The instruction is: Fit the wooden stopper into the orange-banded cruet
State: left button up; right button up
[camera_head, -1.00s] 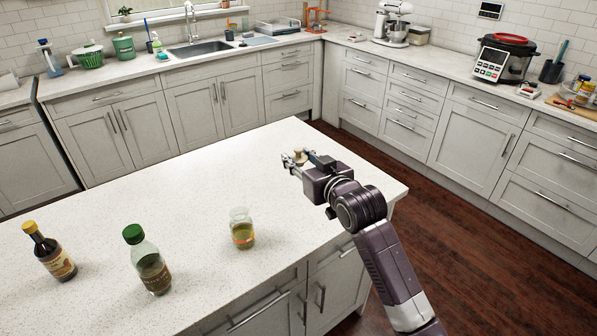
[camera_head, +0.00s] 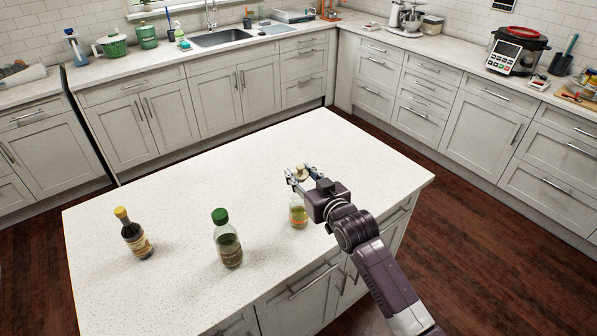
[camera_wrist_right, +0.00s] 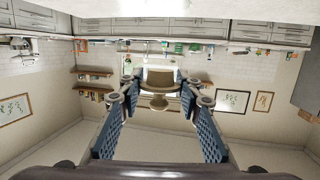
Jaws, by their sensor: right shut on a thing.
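The wooden stopper (camera_head: 301,171) is pale wood and sits between the fingertips of my right gripper (camera_head: 298,177). It also shows in the right wrist view (camera_wrist_right: 158,84), pinched between the two blue-padded fingers. The cruet (camera_head: 298,214) is clear glass with an orange band and a yellowish content. It stands upright on the island near its right front edge. In the head view the gripper and stopper appear just above the cruet, and the gripper hides part of its top. I cannot tell whether stopper and cruet touch. My left gripper is not in view.
The island top (camera_head: 180,200) is pale and mostly clear. A green-capped bottle (camera_head: 228,245) and a dark yellow-capped bottle (camera_head: 135,238) stand left of the cruet. Counters with a sink (camera_head: 220,38) and a cooker (camera_head: 515,52) line the walls.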

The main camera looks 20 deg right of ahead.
aim_at(296, 194)
jog(key=shift+r, duration=0.1)
jog(key=shift+a+f, duration=0.25)
jog(key=shift+f, duration=0.3)
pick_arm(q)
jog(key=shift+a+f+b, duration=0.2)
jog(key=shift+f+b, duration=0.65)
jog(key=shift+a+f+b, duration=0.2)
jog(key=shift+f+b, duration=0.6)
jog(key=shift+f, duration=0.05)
pick_arm(e)
jog(key=shift+d+f, duration=0.1)
jog(key=shift+f, duration=2.3)
pick_arm(q)
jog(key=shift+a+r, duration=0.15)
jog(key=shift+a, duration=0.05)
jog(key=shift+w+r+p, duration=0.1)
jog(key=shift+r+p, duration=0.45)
jog(key=shift+p, duration=0.15)
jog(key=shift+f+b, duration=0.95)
pick_arm(e)
jog(key=shift+f, duration=1.35)
